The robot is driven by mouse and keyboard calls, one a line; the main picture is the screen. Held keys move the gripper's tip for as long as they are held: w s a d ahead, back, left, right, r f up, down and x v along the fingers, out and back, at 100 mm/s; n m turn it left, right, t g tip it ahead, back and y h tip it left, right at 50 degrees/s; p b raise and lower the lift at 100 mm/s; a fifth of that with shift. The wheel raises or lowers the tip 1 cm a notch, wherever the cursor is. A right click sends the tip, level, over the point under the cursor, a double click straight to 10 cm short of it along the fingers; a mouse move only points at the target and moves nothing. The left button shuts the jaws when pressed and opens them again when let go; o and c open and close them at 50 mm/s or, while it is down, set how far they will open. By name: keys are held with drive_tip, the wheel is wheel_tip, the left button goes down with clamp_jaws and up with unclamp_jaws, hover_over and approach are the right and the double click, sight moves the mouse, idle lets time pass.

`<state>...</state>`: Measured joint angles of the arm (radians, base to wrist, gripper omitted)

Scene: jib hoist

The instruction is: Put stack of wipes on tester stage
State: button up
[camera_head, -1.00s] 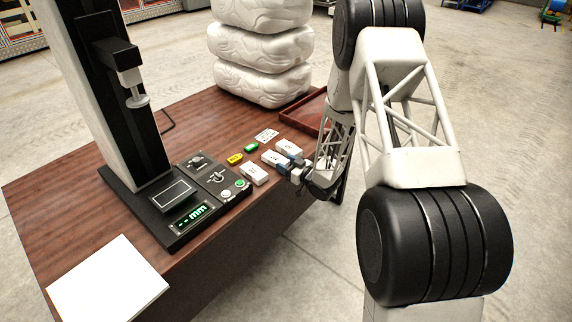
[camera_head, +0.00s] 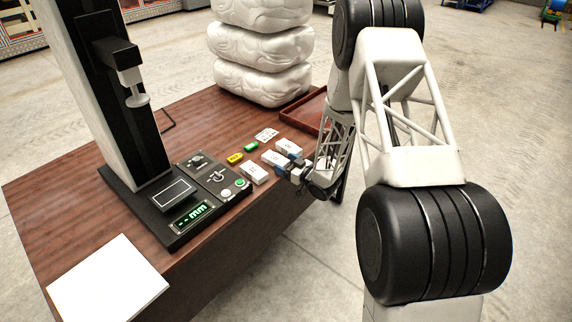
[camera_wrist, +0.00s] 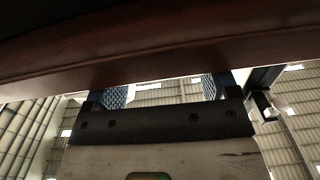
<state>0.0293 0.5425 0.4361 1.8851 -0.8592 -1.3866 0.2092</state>
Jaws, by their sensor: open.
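A flat white square stack (camera_head: 108,281), which looks like the wipes, lies at the table's near left corner in the head view. The tester (camera_head: 150,215) is a dark base with a tall column. A rectangular plate (camera_head: 172,194) on its base, below the hanging probe (camera_head: 136,88), may be the stage. My gripper (camera_head: 292,166) is at the table's right edge, beside small white blocks and far from the white stack. In the wrist view, its two blue-padded fingers (camera_wrist: 165,92) stand apart with nothing seen between them; their tips are hidden by the table edge.
Small white labelled blocks (camera_head: 254,173), a yellow piece (camera_head: 235,158) and a green piece (camera_head: 251,146) lie right of the tester's control panel. A red-brown tray (camera_head: 303,112) and stacked white sacks (camera_head: 262,50) are behind. The wooden table's (camera_head: 60,205) left part is clear.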

drive_tip(key=v, duration=0.7)
drive_tip(key=shift+s+d, duration=0.25)
drive_tip(key=shift+s, duration=0.1)
drive_tip(key=shift+f, duration=0.1)
idle(0.5)
drive_tip(key=d+r+m+h, duration=0.25)
drive_tip(key=r+h, duration=0.45)
drive_tip(key=r, duration=0.6)
drive_tip(key=s+d+r+m+g+h, duration=0.1)
drive_tip(key=s+d+r+h, duration=0.15)
drive_tip(key=s+r, duration=0.3)
drive_tip(key=s+d+r+m+g+h, duration=0.1)
drive_tip(key=s+d+r+m+h, duration=0.2)
drive_tip(key=r, duration=0.4)
drive_tip(key=s+r+m+g, duration=0.1)
drive_tip(key=s+r+g, duration=0.1)
drive_tip(key=s, duration=1.1)
drive_tip(key=s+a+r+m+g, duration=0.1)
drive_tip(key=s+r+g, duration=0.2)
drive_tip(key=s, duration=0.9)
drive_tip(key=s+a+r+m+g, duration=0.1)
drive_tip(key=s+r+g, duration=0.2)
drive_tip(key=s, duration=1)
drive_tip(key=v, duration=0.3)
drive_tip(key=shift+a+r, duration=0.15)
drive_tip(key=shift+a, duration=0.1)
